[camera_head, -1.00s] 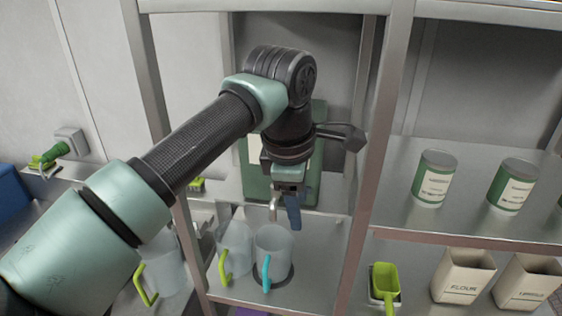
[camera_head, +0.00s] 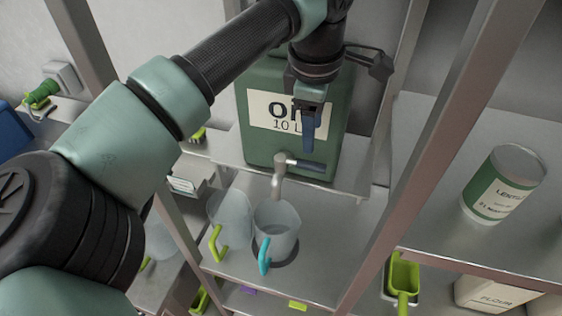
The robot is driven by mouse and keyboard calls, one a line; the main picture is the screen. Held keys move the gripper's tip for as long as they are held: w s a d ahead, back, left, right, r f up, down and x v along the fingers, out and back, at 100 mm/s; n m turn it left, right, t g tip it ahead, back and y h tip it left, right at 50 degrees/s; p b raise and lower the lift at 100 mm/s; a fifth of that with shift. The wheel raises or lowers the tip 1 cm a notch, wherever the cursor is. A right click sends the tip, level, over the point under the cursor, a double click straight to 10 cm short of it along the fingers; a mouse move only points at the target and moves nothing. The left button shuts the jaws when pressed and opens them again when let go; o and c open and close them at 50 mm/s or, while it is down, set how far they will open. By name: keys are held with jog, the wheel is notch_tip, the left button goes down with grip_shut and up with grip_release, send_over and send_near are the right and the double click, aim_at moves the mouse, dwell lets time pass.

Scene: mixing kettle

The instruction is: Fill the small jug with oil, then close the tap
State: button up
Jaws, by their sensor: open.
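A green oil container (camera_head: 258,150) labelled "Oil 10 L" stands on a raised shelf. Its metal tap (camera_head: 278,180) points down at the front, with a dark lever (camera_head: 308,166) turned to the right. A translucent jug with a cyan handle (camera_head: 283,216) stands upright under the spout. I see no clear stream of oil and cannot tell how full the jug is. My gripper (camera_head: 309,138) is open and empty, with its blue finger in front of the label, above the tap and apart from it. Its other finger is hard to make out.
A translucent jug with a green handle (camera_head: 228,215) stands close left of the cyan-handled jug. Metal posts frame the bay on both sides. A lentil tin (camera_head: 500,185), a green scoop (camera_head: 402,275) and a flour box (camera_head: 485,292) are at the right.

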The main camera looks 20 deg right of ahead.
aim_at(311, 164)
jog(key=f+b, duration=0.1)
jog(key=f, duration=0.2)
jog(key=w+f+b, duration=0.1)
jog(key=f+b, duration=0.1)
jog(key=f, duration=0.1)
jog(key=w+d+f+b, duration=0.1)
jog(key=f, duration=0.2)
jog(key=shift+d+f+b, duration=0.1)
jog(key=shift+f+b, duration=0.25)
jog(key=shift+b, duration=0.05)
jog(key=shift+f, duration=0.1)
jog(key=shift+c, duration=0.3)
grip_shut()
